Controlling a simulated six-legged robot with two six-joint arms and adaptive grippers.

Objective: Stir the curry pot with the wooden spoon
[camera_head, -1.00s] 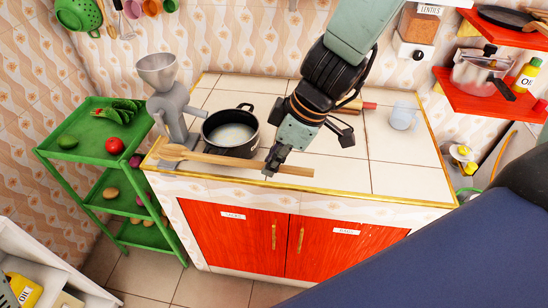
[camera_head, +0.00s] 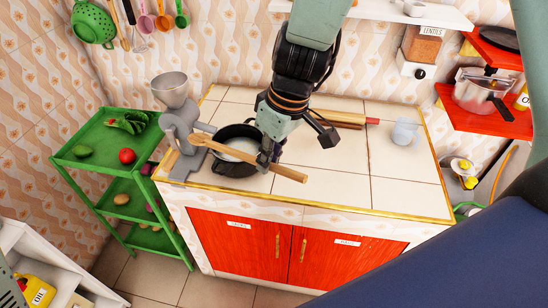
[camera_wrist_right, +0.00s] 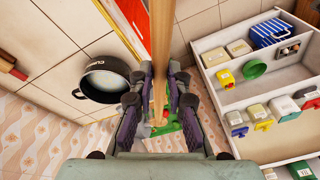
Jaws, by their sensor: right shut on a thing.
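The curry pot (camera_head: 229,168) is black, with pale contents, and stands on the tiled counter; it also shows in the right wrist view (camera_wrist_right: 104,97). My right gripper (camera_head: 268,152) is shut on the wooden spoon (camera_head: 289,173) at its shaft, beside the pot's right side. The spoon slants across the front of the pot in the head view, its bowl end to the left near the grinder. In the right wrist view, the spoon (camera_wrist_right: 161,40) runs between the fingers (camera_wrist_right: 160,98). The spoon's bowl is outside the pot. My left gripper is out of view.
A grey grinder (camera_head: 178,120) stands just left of the pot. A rolling pin (camera_head: 345,117) and a clear jug (camera_head: 404,131) are on the counter's back and right. A green shelf cart (camera_head: 90,162) stands left. The counter's front right is clear.

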